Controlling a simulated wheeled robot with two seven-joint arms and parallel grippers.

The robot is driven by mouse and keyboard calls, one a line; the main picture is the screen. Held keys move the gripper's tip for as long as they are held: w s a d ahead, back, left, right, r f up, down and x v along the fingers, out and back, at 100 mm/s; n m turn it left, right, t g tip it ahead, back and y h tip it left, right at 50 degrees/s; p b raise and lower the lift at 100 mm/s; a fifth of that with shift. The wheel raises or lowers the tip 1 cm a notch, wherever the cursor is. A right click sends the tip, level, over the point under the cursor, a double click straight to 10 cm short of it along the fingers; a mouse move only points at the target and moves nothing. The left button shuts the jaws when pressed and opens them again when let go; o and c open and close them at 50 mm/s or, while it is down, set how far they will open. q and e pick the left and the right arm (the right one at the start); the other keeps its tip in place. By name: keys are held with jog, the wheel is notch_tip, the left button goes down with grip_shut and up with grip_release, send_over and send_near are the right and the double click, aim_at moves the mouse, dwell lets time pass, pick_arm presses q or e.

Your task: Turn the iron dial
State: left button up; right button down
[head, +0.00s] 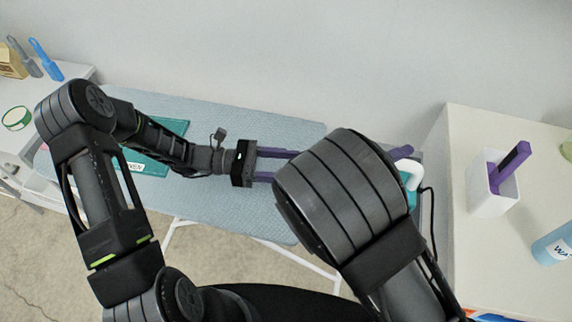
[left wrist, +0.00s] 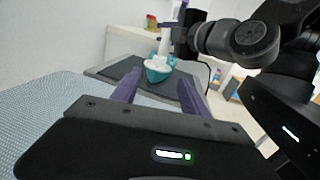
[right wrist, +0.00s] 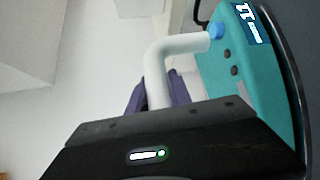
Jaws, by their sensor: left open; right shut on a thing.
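The iron has a teal body (right wrist: 245,75) and a white handle (right wrist: 160,62). It is at the right end of the ironing board, partly hidden in the head view (head: 413,178) by my right arm. A small blue round part (right wrist: 216,30), which may be the dial, sits by the handle's end in the right wrist view. My right gripper (right wrist: 155,95) is shut on the white handle; a purple finger shows by it in the head view (head: 401,152). My left gripper (head: 285,165) is open and empty over the board, facing the iron, which shows ahead between its fingers (left wrist: 158,70).
The blue ironing board (head: 240,112) carries a teal folder-like item (head: 155,150). A white table (head: 480,140) at right holds a white cup (head: 492,192) with a purple-handled tool and a blue bottle (head: 555,243). A black cord runs beside the iron. A wall stands behind the board.

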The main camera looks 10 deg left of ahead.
pick_arm(q)
jog(key=shift+s+a+g, duration=0.1)
jog(key=shift+g, duration=0.7)
jog(key=shift+a+f, duration=0.1)
jog(key=shift+a, duration=0.15)
jog(key=shift+c, duration=1.2)
jog(key=n+t, duration=0.1)
jog(key=s+a+n+t, duration=0.1)
jog(key=n+t, duration=0.1)
jog(key=shift+s+a+r, duration=0.2)
jog(key=shift+s+r, duration=0.05)
jog(key=shift+s, duration=0.05)
jog(key=shift+c, duration=0.2)
jog(key=s+d+t, duration=0.1)
jog(key=s+d+n+t+y, duration=0.1)
jog(key=d+t, duration=0.1)
jog(key=s+d+r+n+t, duration=0.1)
jog(key=t, duration=0.1)
jog(key=shift+s+d+y, duration=0.15)
jog(key=shift+d+y, duration=0.05)
jog(key=shift+y, duration=0.1)
jog(key=shift+s+d+f+t, duration=0.2)
jog(key=shift+d+f+t, duration=0.05)
jog(key=shift+d+t, duration=0.05)
jog(key=shift+w+f+m+y, duration=0.1)
jog(key=shift+f+m+y, duration=0.3)
jog(key=shift+m, duration=0.2)
jog(key=shift+r, duration=0.1)
